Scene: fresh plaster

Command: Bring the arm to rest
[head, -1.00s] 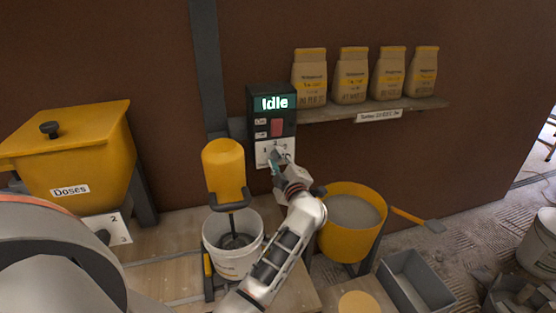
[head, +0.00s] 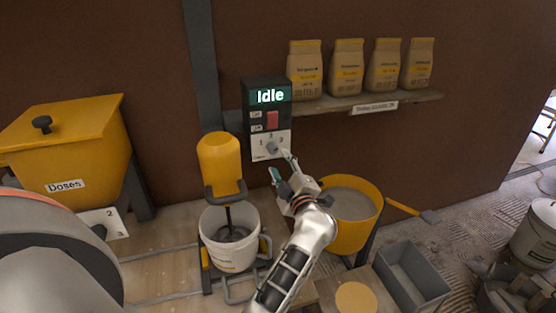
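The control box (head: 246,110) is dark, with a display (head: 270,96) reading "Idle" and a red switch (head: 273,119). The dial sits on a white plate marked 1, 2, 3. My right gripper is not in view.
A yellow mixer (head: 220,163) stands over a white bucket (head: 229,258) left of my arm. A yellow tub (head: 372,231) stands close to the right of my gripper. A shelf (head: 430,97) with paper bags (head: 346,68) is above right. A grey bin (head: 415,279) is lower right.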

